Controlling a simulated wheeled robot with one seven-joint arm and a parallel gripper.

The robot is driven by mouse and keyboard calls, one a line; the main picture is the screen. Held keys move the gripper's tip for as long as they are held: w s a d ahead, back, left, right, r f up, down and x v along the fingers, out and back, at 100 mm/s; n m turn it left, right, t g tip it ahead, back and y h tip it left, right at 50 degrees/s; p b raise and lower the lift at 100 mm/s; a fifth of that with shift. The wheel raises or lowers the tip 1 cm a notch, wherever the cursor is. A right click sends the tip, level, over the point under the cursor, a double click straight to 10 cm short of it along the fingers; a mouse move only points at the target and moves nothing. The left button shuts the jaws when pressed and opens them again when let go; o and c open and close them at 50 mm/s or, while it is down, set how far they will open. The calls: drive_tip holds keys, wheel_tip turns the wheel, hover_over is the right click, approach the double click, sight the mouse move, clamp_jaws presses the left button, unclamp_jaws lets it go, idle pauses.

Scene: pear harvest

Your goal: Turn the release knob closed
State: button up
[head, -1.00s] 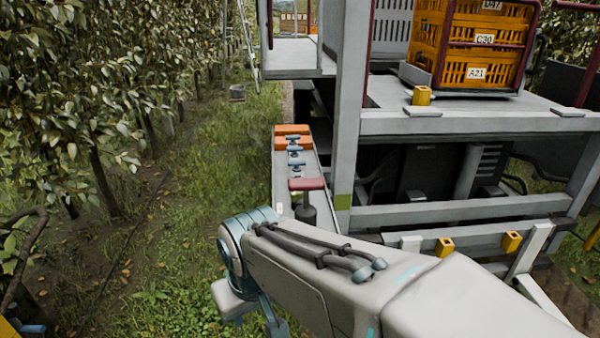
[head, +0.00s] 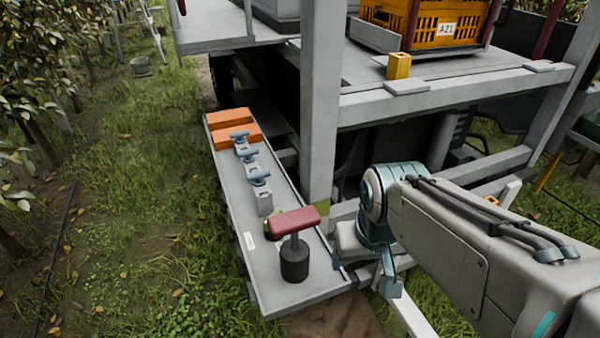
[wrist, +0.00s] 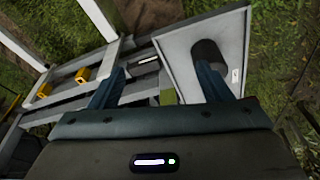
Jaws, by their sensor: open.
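A red T-shaped knob (head: 294,221) stands upright on a black round base (head: 295,262) near the front end of a narrow grey shelf (head: 297,297). Its bar lies roughly across the shelf. I take it for the release knob; no lettering on it is readable. In the wrist view a dark cylinder (wrist: 207,55), probably its base, shows behind the right finger, and the red bar is not seen. My gripper (wrist: 160,68) is open and empty, its fingers apart. In the head view the end of my arm is right of the knob, apart from it.
Several blue-handled valves (head: 258,179) and orange blocks (head: 236,128) stand farther back on the shelf. A grey post (head: 321,120) rises just behind the knob. The platform's rails and yellow block (head: 398,66) are right.

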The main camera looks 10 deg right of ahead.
drive_tip(key=shift+o, duration=1)
drive_tip(key=w+a+r+n, duration=0.2)
drive_tip(key=w, duration=0.4)
drive_tip(key=shift+w+a+r+g+p, duration=0.2)
drive_tip(key=shift+w+a+g+p, duration=0.1)
drive_tip(key=shift+w+p, duration=0.1)
drive_tip(key=w+a+n, duration=0.1)
drive_tip(key=w, duration=0.1)
drive_tip(key=w+a+n, duration=0.1)
drive_tip(key=w, duration=0.2)
drive_tip(key=w+a+n+p, duration=0.1)
drive_tip(key=w, duration=0.2)
drive_tip(key=shift+a+r+g, duration=0.3)
drive_tip(key=shift+a+g, duration=0.1)
drive_tip(key=w+a+f+n+g+p, duration=0.1)
drive_tip(key=w+a+f+n, duration=0.35)
drive_tip(key=w+a, duration=0.55)
drive_tip(key=shift+n, duration=0.35)
drive_tip(key=f, duration=0.9)
drive_tip(key=d+f+p, duration=0.1)
drive_tip(key=f, duration=0.3)
drive_tip(key=shift+w+f, duration=0.15)
drive_tip(key=shift+w, duration=0.2)
drive_tip(key=c, duration=1)
